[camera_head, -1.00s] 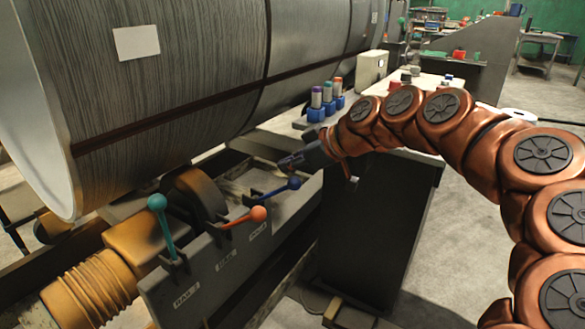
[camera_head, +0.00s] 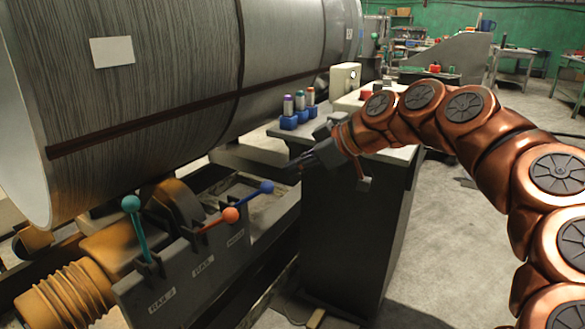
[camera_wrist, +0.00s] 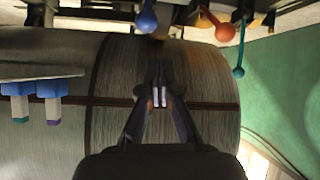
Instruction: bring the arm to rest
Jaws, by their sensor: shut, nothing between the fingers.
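My gripper (camera_head: 301,161) is shut and empty at the end of my copper-coloured arm. It hangs in the air above and right of the blue-knobbed lever (camera_head: 266,187), apart from it in the head view. An orange-knobbed lever (camera_head: 231,214) and a teal-knobbed lever (camera_head: 130,203) stand to its left on the labelled rail. In the wrist view, which looks upside down, my fingertips (camera_wrist: 159,97) are together in front of the big roll. The blue (camera_wrist: 146,22), orange (camera_wrist: 224,32) and teal (camera_wrist: 238,72) knobs show along its top.
A large grey roll (camera_head: 160,90) fills the upper left. A dark cabinet (camera_head: 345,240) stands under my gripper and forearm. Blue holders with coloured-topped cylinders (camera_head: 300,112) stand on its top behind my gripper. The floor (camera_head: 450,220) right of the cabinet looks clear.

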